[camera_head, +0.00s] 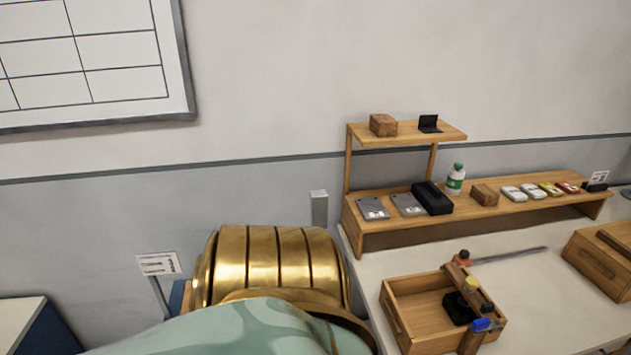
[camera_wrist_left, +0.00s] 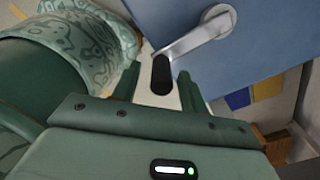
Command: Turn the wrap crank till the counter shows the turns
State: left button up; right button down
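In the left wrist view a grey metal crank arm (camera_wrist_left: 197,36) is mounted on a blue panel (camera_wrist_left: 262,45). Its black handle (camera_wrist_left: 161,76) points toward my left gripper (camera_wrist_left: 161,68). The gripper's two green fingers stand apart, one on each side of the handle, with a visible gap on both sides. I see no contact between fingers and handle. In the head view neither the crank nor my grippers show; a patterned green arm of mine fills the bottom middle. No counter can be made out in either view. My right gripper is out of view.
A ribbed brass drum (camera_head: 268,262) stands behind my arm in the head view. To its right, a white table (camera_head: 520,258) holds a wooden tool box (camera_head: 402,318) and a wooden shelf (camera_head: 385,226) with small goods. A sign (camera_head: 158,263) stands left of the drum.

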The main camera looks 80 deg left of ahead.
pick_arm(q)
jog(key=shift+a, duration=0.1)
notch_tip(320, 180, up, 16)
jog(key=p, duration=0.7)
jog(key=shift+r+p, duration=0.15)
jog(key=shift+p, duration=0.2)
